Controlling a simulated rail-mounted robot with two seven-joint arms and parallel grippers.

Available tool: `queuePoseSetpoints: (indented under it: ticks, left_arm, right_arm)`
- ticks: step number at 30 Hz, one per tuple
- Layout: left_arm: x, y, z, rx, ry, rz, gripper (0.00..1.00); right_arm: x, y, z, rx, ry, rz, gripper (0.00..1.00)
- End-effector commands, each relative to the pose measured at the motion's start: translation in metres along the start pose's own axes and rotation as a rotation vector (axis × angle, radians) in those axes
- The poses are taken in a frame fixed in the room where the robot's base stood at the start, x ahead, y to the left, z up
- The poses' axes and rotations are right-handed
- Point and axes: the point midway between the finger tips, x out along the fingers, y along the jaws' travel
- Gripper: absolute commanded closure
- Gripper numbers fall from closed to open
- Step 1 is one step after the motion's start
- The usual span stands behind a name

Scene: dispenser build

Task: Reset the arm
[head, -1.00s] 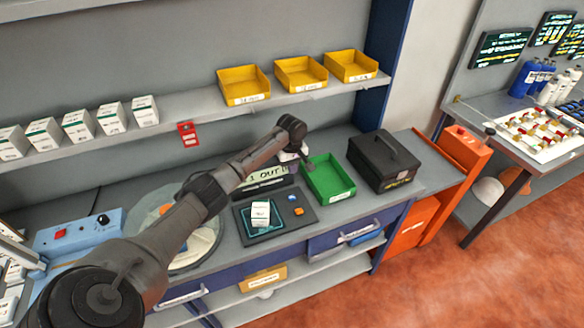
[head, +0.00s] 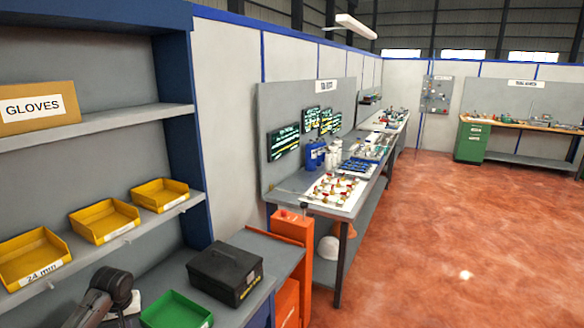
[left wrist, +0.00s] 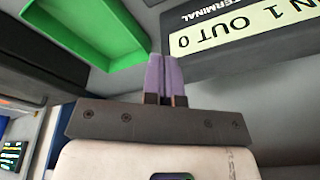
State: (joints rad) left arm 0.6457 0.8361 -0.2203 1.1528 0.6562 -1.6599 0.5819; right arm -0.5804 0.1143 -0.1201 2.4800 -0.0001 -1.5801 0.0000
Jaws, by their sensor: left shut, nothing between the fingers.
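My left arm comes in at the bottom left of the head view, beside the green bin (head: 176,310). Its fingers are hidden there. In the left wrist view my left gripper (left wrist: 165,58) is shut and empty, its two purple fingertips together. They point toward the grey bench, between the green bin (left wrist: 75,28) and the terminal's display (left wrist: 235,30), which reads "N 1 OUT 0". My right gripper is in neither view.
A black case (head: 225,273) stands right of the green bin. Yellow bins (head: 105,220) line the shelf above, with a gloves box (head: 35,108) higher up. An orange cabinet (head: 293,232) stands at the bench end. Open red floor (head: 440,240) lies right.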

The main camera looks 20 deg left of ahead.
Motion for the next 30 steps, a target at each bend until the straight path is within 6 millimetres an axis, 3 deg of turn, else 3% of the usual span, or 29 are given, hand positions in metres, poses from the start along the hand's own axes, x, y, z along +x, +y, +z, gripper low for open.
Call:
queuePoseSetpoints:
  ticks: [3,7,11,14,15,19,24,30]
  left_arm:
    - [-0.037,0.019,-0.011,0.219,0.159,-0.024,1.0]
    - [-0.084,0.053,-0.01,0.446,0.347,-0.048,1.0]
    - [-0.129,0.104,0.017,0.674,0.555,-0.062,1.0]
    - [-0.144,0.139,0.066,0.826,0.69,-0.058,1.0]
    - [-0.145,0.151,0.09,0.872,0.733,-0.045,1.0]
    - [-0.139,0.171,0.181,0.945,0.819,0.039,1.0]
    - [-0.113,0.162,0.287,0.948,0.779,0.173,1.0]
    - [-0.065,0.133,0.388,0.926,0.568,0.278,1.0]
  right_arm:
    - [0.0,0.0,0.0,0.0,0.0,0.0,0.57]
    - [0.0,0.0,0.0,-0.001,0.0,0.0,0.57]
    - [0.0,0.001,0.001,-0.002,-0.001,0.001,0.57]
    - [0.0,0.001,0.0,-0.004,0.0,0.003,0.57]
    - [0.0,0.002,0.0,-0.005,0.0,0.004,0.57]
    - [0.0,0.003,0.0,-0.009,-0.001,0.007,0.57]
    - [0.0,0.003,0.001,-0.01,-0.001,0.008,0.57]
    - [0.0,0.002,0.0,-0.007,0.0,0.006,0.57]
